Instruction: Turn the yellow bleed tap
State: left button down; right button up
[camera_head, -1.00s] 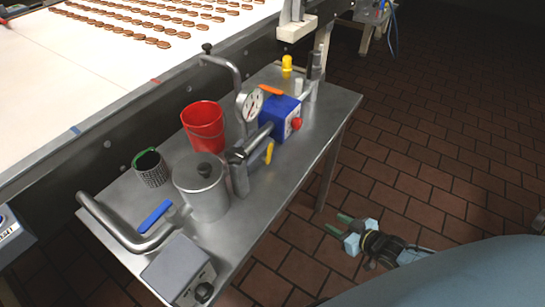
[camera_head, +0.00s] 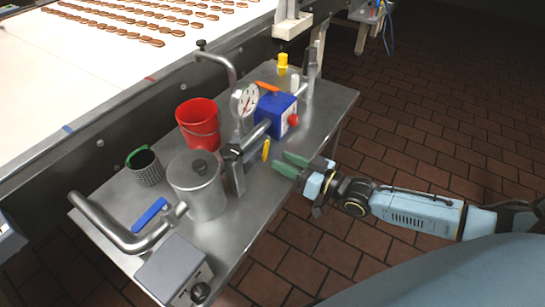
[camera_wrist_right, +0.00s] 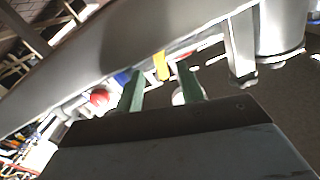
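The yellow bleed tap (camera_head: 266,149) is a small yellow lever on the pipework between the blue box and the metal pot. It also shows in the right wrist view (camera_wrist_right: 161,66), ahead of and between the fingers. My right gripper (camera_head: 290,164) has green fingers, spread apart and empty, and points left at the tap from the table's right edge, a short gap away. The same gripper fills the lower part of the right wrist view (camera_wrist_right: 160,92). My left gripper is not in view.
A metal table (camera_head: 235,228) carries a blue box (camera_head: 270,112) with a red knob, a pressure gauge (camera_head: 246,100), a red bucket (camera_head: 198,122), a metal pot (camera_head: 196,185) and a blue-handled lever (camera_head: 150,214). Brick floor lies free to the right.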

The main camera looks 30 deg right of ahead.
aim_at(267, 153)
jog(key=x, duration=0.3)
jog(key=shift+w+a, duration=0.15)
jog(key=shift+w, duration=0.15)
jog(key=shift+w+a+b, duration=0.2)
jog(key=shift+w+b, duration=0.1)
jog(key=shift+w, duration=0.05)
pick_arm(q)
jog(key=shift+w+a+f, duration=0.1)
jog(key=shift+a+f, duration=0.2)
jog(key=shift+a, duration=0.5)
